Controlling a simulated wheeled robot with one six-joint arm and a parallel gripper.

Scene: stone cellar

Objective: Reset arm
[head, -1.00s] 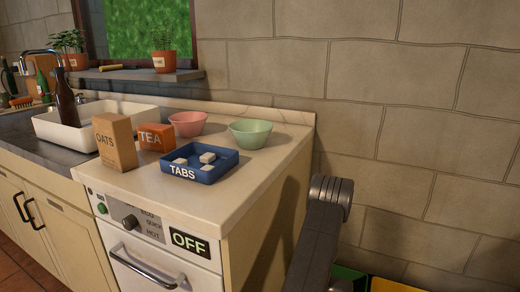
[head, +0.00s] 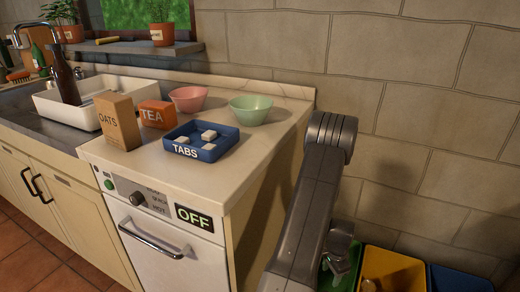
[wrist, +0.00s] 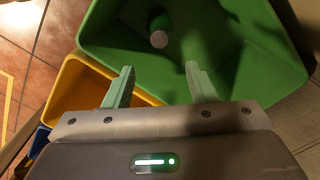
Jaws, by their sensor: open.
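My gripper (wrist: 160,88) shows in the wrist view with its two pale green fingers apart and nothing between them. It points toward a green bin (wrist: 262,65), which fills the upper part of that view. A small green object with a pale round end (wrist: 159,33) lies inside the bin, beyond the fingertips. In the head view my arm is at the right of the counter, and the gripper's fingers cannot be made out there.
A yellow bin (head: 395,272) and a blue bin (head: 455,280) stand beside the green bin. The counter (head: 225,185) holds an oats box (head: 119,122), a tea box (head: 156,114), a blue tabs tray (head: 213,153) and two bowls. The stone wall is behind.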

